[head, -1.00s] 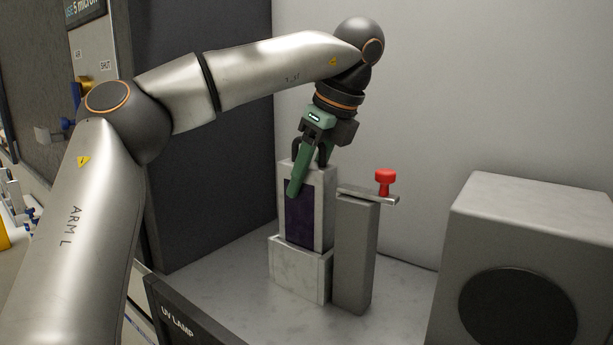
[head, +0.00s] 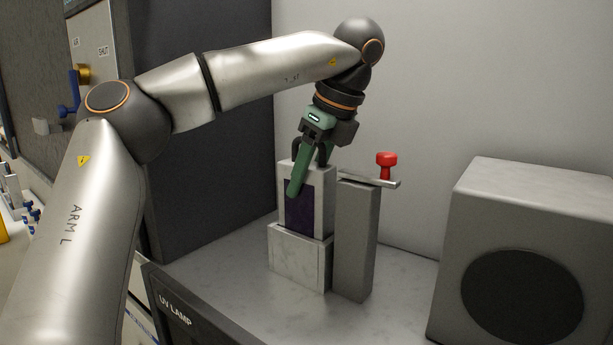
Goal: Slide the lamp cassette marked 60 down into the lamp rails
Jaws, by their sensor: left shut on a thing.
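My left gripper (head: 300,178) is shut on the dark handle at the top of the lamp cassette. The lamp cassette (head: 301,210) is an upright pale frame with a dark purple window. Its lower part is hidden inside the pale, marbled lamp rails (head: 299,258), which stand on the worktop. The upper part of the window still shows above the rails. One finger covers part of the cassette's front. I see no 60 marking on the visible faces. My right gripper is not in view.
A grey post (head: 355,240) stands close on the right of the rails, with a flat bar and red knob (head: 386,160) on top. A grey box with a dark round face (head: 522,297) is further right. A dark cabinet (head: 210,130) stands left. The UV LAMP edge (head: 176,310) is in front.

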